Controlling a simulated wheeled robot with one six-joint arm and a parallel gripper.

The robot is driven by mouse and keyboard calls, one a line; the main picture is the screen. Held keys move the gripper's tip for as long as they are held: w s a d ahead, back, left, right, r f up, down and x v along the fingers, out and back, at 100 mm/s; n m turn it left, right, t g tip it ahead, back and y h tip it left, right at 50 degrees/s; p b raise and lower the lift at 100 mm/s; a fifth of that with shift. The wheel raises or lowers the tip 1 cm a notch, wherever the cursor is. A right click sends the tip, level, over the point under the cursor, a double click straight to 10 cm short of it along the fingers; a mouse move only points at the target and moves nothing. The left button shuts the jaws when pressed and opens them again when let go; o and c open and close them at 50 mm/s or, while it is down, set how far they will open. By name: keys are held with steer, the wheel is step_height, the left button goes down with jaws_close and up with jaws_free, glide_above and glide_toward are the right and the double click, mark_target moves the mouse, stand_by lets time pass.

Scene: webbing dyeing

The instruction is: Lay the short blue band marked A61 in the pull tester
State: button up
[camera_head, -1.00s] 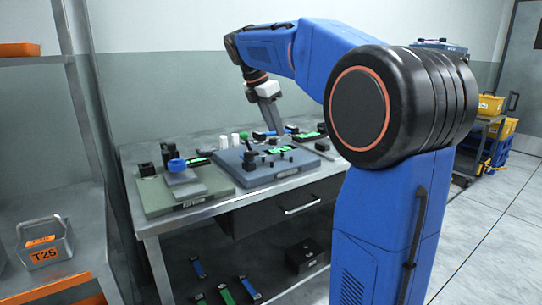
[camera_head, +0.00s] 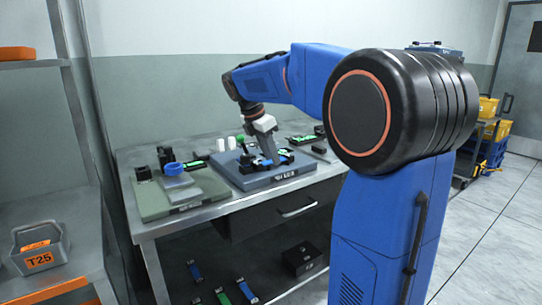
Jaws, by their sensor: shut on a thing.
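My gripper (camera_head: 272,160) is low over the dark blue-grey plate of a bench device with black fittings, which looks like the pull tester (camera_head: 300,171). The gripper is shut on a short blue band (camera_head: 285,157), with blue showing at both sides of the fingers. The band's marking is too small to read. I cannot tell whether the band touches the fittings, since the fingers cover part of them.
A green-grey plate device (camera_head: 155,203) with a blue-topped part stands to the left on the bench. White cylinders (camera_head: 226,144) stand behind. Blue and green bands (camera_head: 222,297) lie on the lower shelf beside a black box (camera_head: 302,259). A grey bin marked T25 (camera_head: 40,248) is at left.

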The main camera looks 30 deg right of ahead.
steer(key=shift+f, duration=0.1)
steer(key=o, duration=1)
steer(key=shift+o, duration=0.2)
steer(key=v, duration=1.2)
steer(key=s+a+f+m+t+y, duration=0.1)
steer(key=s+a+f+m, duration=0.2)
steer(key=s+f+m, duration=0.3)
steer(key=s+a+f+m+t+y, duration=0.2)
steer(key=s+a+f+m, duration=0.2)
steer(key=s+f, duration=0.8)
steer(key=s+a+f+m+t+y, duration=0.1)
steer(key=s+a+f+m, duration=0.3)
steer(key=s+f+m, duration=0.4)
steer(key=s+f, duration=0.1)
steer(key=s, duration=0.3)
steer(key=shift+a+f+t, duration=0.15)
steer(key=shift+f+t, duration=0.15)
steer(key=shift+f, duration=0.1)
